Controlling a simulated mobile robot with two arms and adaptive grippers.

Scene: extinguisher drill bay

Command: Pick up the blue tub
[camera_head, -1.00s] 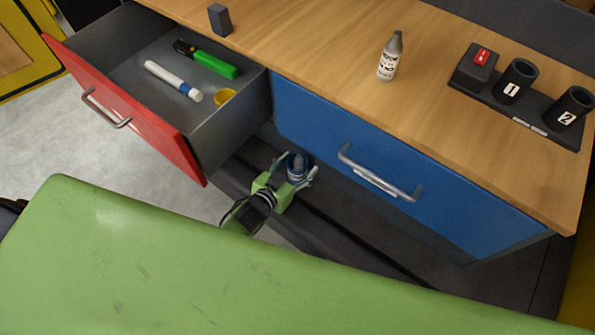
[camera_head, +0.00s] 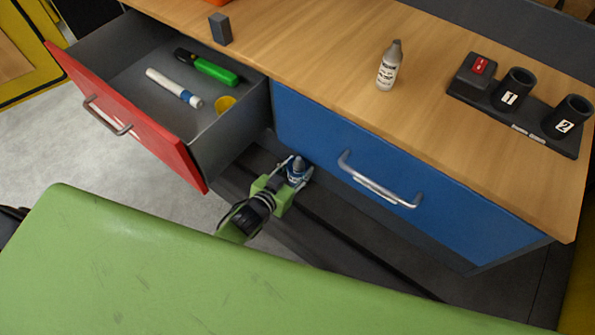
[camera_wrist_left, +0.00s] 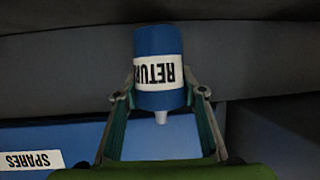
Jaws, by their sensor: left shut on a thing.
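The blue tub (camera_head: 292,181) is low in front of the cabinet, below the left end of the blue drawer. A grey pointed top sticks up out of it. In the left wrist view the tub (camera_wrist_left: 158,45) is a blue cylinder with a white label reading "RETUR…", the rest of the word hidden by its curve, and a pale tip shows at its end. My left gripper (camera_head: 297,174) is shut on the tub, one finger on each side. My right gripper is not in view.
An open red drawer (camera_head: 130,115) holds a white marker, a green marker and a yellow cup. The closed blue drawer (camera_head: 400,170) has a protruding handle. A bottle (camera_head: 389,66), grey block (camera_head: 220,29) and holder with numbered cups (camera_head: 512,90) stand on the wooden top.

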